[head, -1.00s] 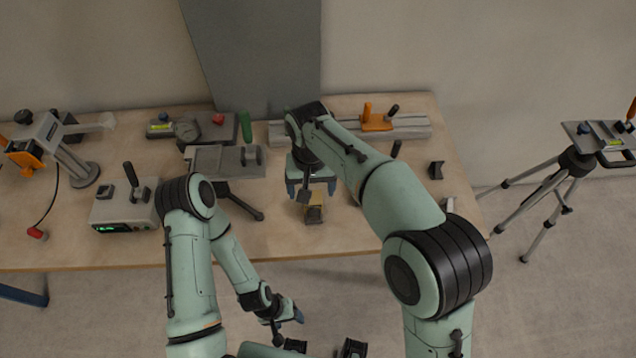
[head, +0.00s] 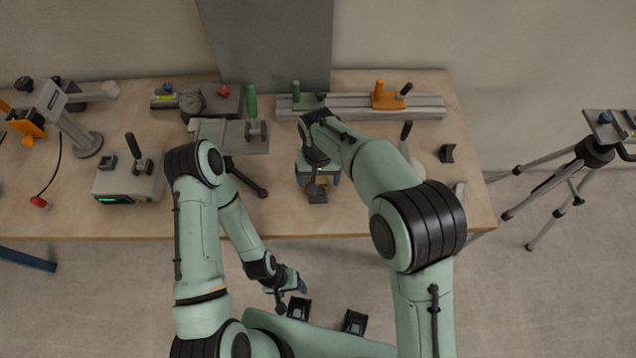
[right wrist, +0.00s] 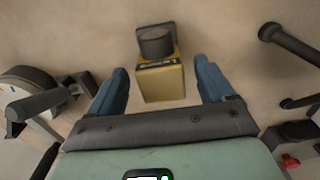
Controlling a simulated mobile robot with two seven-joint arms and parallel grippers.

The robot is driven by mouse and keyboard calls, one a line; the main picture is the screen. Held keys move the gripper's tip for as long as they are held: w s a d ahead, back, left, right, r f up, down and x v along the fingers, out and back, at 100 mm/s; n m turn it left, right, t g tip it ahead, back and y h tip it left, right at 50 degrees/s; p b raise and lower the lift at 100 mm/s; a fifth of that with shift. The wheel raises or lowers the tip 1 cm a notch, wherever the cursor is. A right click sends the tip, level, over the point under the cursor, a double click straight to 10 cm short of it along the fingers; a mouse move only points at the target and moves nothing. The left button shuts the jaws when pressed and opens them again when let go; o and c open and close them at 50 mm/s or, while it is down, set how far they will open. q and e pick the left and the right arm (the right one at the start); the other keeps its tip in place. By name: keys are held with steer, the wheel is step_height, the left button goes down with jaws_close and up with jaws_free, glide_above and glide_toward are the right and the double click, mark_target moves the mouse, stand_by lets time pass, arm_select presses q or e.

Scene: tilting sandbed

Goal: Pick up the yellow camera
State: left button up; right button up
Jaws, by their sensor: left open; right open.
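The yellow camera (right wrist: 160,82) lies on the wooden table, its dark round lens part at the top in the right wrist view. In the head view the yellow camera (head: 318,190) is mostly hidden under my right gripper (head: 318,178). In the right wrist view my right gripper (right wrist: 163,85) is open, with one blue finger on each side of the camera and a gap to both. My left gripper (head: 292,290) is open and empty, low in front of the table's front edge.
A grey box with a green display (head: 128,180) stands at the left. A black handle (head: 250,180) sticks out left of the camera. A rail (head: 420,106) with an orange clamp (head: 388,95) lies behind. A small black block (head: 447,153) is at the right.

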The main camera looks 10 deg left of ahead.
steer(key=shift+f, duration=1.4)
steer(key=shift+a+r, duration=0.1)
steer(key=c, duration=1.4)
